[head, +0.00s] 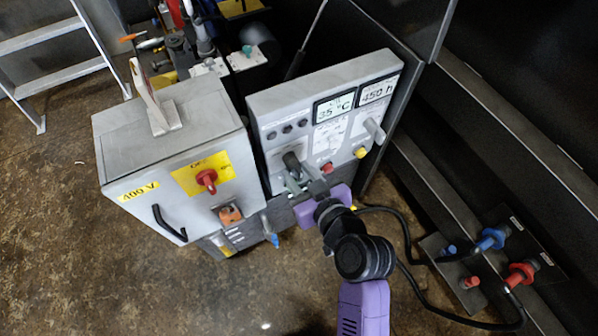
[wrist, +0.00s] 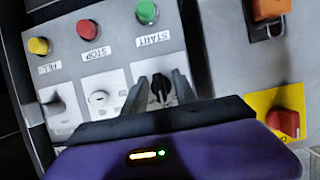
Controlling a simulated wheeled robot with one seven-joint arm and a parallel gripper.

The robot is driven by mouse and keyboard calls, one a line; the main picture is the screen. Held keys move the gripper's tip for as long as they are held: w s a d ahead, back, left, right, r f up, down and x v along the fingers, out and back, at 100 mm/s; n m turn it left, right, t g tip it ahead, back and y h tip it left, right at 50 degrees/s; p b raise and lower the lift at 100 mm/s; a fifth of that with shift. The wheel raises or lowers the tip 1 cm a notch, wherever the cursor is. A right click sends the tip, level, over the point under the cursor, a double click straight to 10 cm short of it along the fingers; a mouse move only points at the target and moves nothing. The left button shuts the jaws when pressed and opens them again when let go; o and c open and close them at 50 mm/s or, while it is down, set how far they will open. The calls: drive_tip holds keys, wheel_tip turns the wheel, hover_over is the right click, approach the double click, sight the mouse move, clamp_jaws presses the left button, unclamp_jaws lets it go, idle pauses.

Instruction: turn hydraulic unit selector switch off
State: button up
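The selector switch, a small black knob (wrist: 160,88), sits on a light panel in the wrist view, below the green START button in the picture. Its grip stands roughly upright in that view. My gripper (wrist: 159,80) has one dark finger on each side of the knob, with a visible gap between them; it is open. I cannot tell whether either finger touches the knob. In the head view my gripper (head: 300,183) is at the lower left of the grey control panel (head: 270,105), and its parts partly hide the switch area.
Red (wrist: 88,29) and yellow (wrist: 39,46) buttons and a grey lever (wrist: 50,105) are beside the switch. The 400 V cabinet (head: 130,160), with a red rotary switch (head: 206,178) and black handle (head: 168,224), stands close left. Hoses and coloured couplings (head: 492,238) lie right.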

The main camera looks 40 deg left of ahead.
drive_tip(key=shift+d, duration=0.1)
drive_tip(key=v, duration=0.7)
drive_tip(key=shift+s+d+r+p, duration=0.2)
drive_tip(key=shift+p, duration=0.25)
